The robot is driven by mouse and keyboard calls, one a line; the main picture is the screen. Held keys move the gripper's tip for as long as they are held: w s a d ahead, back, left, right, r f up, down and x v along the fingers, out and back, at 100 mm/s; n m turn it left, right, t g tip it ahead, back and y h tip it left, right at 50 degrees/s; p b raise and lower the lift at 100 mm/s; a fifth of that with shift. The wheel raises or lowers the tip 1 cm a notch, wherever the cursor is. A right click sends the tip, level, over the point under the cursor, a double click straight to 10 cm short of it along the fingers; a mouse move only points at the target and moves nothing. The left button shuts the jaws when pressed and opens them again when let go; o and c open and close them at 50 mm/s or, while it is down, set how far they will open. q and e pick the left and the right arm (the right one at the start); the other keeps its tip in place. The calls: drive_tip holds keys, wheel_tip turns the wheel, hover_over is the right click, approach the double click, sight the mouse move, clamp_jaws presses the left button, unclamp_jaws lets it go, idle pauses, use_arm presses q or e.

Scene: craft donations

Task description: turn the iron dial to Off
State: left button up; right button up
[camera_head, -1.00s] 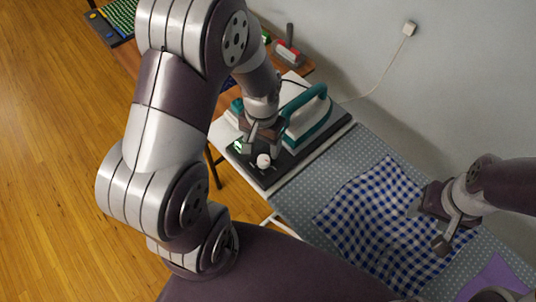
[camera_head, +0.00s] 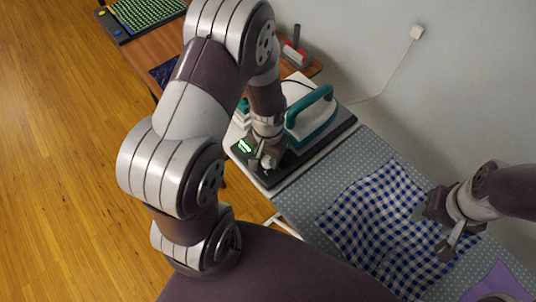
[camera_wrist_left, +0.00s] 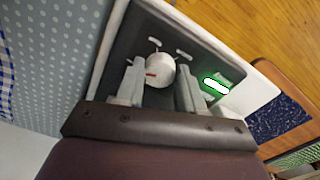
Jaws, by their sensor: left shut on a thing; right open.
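The iron dial (camera_wrist_left: 162,64) is a round white knob with a red mark on the dark control panel (camera_wrist_left: 205,62). In the left wrist view the red mark points left and pale marks sit beyond the knob; any lettering is too small to read. My left gripper (camera_head: 262,164) is shut on the dial, a finger at each side, as the left wrist view (camera_wrist_left: 158,86) shows. It mostly hides the dial in the head view. The teal and white iron (camera_head: 312,120) stands behind the panel. My right gripper (camera_head: 440,228) is open and empty above the checked cloth.
A green lit display (camera_wrist_left: 215,86) is beside the dial. The blue checked cloth (camera_head: 365,220) lies on the dotted ironing board (camera_head: 300,190). A brown table (camera_head: 150,55) stands behind at left. A cord runs to the wall plug (camera_head: 417,32).

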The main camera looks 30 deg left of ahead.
use_arm(q)
drive_tip(key=n+p, duration=0.1)
drive_tip(key=n, duration=0.2)
drive_tip(key=shift+r, duration=0.1)
drive_tip(key=n+p, duration=0.1)
drive_tip(key=n, duration=0.2)
drive_tip(key=shift+n, duration=0.3)
drive_tip(key=n+p, duration=0.1)
drive_tip(key=n, duration=0.2)
drive_tip(key=shift+n+p, duration=0.35)
drive_tip(key=shift+n, duration=1.75)
drive_tip(key=o, duration=1)
drive_tip(key=shift+o, duration=0.2)
